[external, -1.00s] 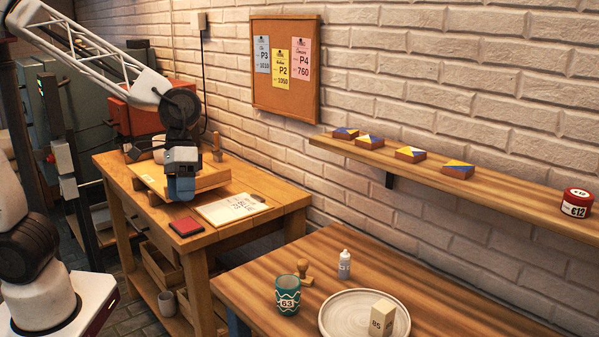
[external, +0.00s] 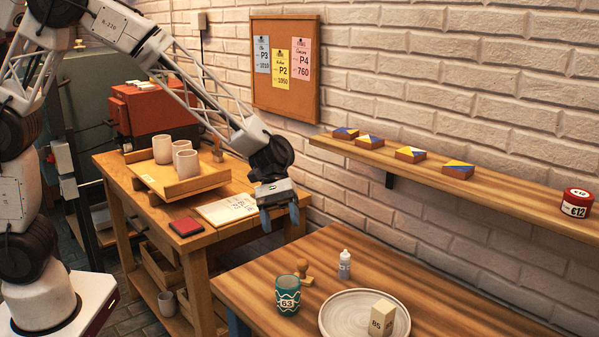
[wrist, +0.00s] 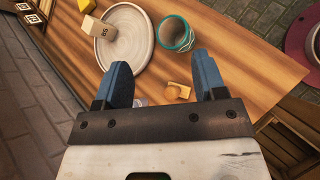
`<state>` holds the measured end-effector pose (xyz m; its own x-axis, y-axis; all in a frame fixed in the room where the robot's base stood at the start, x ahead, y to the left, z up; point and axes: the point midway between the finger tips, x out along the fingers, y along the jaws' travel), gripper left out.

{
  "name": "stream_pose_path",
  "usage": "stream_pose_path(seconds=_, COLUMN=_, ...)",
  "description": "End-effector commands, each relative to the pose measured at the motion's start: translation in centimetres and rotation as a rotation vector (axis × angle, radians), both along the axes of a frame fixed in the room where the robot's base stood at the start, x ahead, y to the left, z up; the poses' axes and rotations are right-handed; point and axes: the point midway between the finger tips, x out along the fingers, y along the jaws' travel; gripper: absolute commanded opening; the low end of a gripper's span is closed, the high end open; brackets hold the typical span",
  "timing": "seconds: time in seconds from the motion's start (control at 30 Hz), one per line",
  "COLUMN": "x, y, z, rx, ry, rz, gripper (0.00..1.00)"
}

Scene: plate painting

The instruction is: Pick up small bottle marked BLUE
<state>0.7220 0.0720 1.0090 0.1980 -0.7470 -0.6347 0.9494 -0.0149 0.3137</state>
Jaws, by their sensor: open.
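A small bottle (external: 345,265) with a white cap and a grey-blue lower part stands upright on the near table; its label is too small to read. My gripper (external: 280,215) is open and empty, up and to the left of the bottle in the external view. In the wrist view, my gripper (wrist: 160,68) shows two blue fingers spread apart. A small pale piece, perhaps the bottle, shows at the gripper's dark edge there, mostly hidden.
Near the bottle are a wooden stamp (external: 304,275), a teal cup marked 63 (external: 288,300) and a round plate (external: 341,319) bearing a cream block (external: 382,318). A wall shelf (external: 470,184) runs above. The far table holds a tray (external: 195,184) of cups.

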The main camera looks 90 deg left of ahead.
Motion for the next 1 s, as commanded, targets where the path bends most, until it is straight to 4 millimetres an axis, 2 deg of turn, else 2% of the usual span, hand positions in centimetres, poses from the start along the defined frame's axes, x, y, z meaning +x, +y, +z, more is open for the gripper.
stream_pose_path(seconds=0.03, x=1.0, y=0.7, z=-1.1, rx=-0.025, ry=0.017, rz=0.030, gripper=0.64)
stream_pose_path(seconds=0.2, x=4.2, y=3.0, z=-3.8, rx=-0.111, ry=0.065, rz=0.138, gripper=0.64)
stream_pose_path(seconds=0.6, x=10.4, y=8.9, z=-11.3, rx=-0.315, ry=0.173, rz=0.381, gripper=0.64)
stream_pose_path(seconds=0.8, x=12.2, y=11.0, z=-14.0, rx=-0.385, ry=0.205, rz=0.461, gripper=0.64)
stream_pose_path(seconds=1.0, x=12.7, y=11.8, z=-15.0, rx=-0.410, ry=0.217, rz=0.491, gripper=0.64)
